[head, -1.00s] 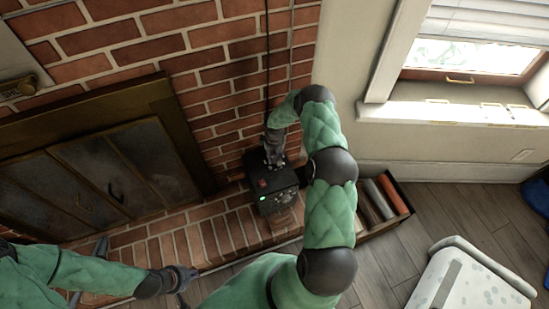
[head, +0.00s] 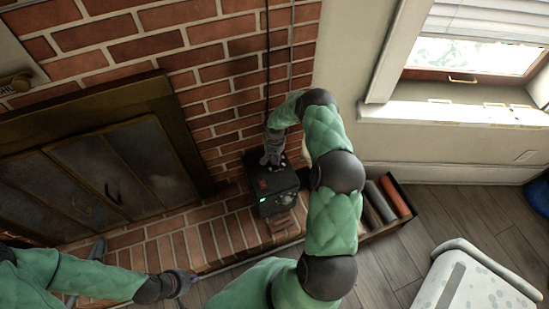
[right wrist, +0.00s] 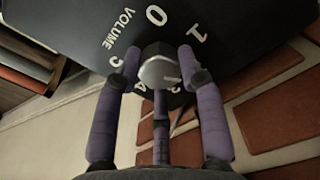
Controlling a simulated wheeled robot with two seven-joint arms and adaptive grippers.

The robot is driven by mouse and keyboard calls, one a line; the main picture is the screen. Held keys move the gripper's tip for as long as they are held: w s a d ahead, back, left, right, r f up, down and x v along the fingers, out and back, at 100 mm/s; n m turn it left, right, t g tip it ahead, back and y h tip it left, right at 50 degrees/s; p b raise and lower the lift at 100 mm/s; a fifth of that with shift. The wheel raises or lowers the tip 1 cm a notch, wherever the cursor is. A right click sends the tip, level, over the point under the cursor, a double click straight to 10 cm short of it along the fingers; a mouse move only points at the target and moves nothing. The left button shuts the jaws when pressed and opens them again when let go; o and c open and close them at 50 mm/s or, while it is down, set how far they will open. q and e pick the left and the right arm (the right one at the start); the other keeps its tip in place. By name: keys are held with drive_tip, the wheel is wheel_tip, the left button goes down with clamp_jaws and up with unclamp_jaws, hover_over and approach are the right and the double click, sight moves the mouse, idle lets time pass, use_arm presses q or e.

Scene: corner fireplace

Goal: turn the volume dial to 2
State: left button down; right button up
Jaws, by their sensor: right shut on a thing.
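The volume dial (right wrist: 158,72) is a small grey knob on the black box, marked VOLUME, in the right wrist view. The numbers 0 and 1 show above and to the upper right of it. In the head view the right gripper (head: 272,152) is on top of the black box (head: 272,186), hiding the dial. My left gripper (head: 187,281) hangs at the lower left, away from the box.
The box stands on the brick hearth (head: 165,252) beside the fireplace doors (head: 95,180). Cables run up the brick wall behind.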

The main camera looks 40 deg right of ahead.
sight(274, 157)
drive_tip(key=shift+w+r, duration=0.1)
drive_tip(key=shift+w, duration=0.15)
drive_tip(key=o, duration=1.1)
drive_tip(key=shift+o, duration=0.2)
drive_tip(key=shift+s+d, duration=0.1)
wheel_tip(274, 157, up, 12)
drive_tip(key=s+a+f+n+y+p, duration=0.1)
drive_tip(key=s+a+f, duration=0.1)
drive_tip(key=a, duration=0.5)
drive_tip(key=s+a+f+n+y+p, duration=0.1)
drive_tip(key=a+f, duration=0.1)
drive_tip(key=a, duration=0.5)
drive_tip(key=s+a+n+y+p, duration=0.2)
drive_tip(key=s+a+p, duration=0.2)
drive_tip(key=s+a, duration=1.5)
drive_tip(key=shift+s+a+r, duration=0.15)
drive_tip(key=shift+s+r, duration=0.2)
drive_tip(key=shift+s, duration=0.1)
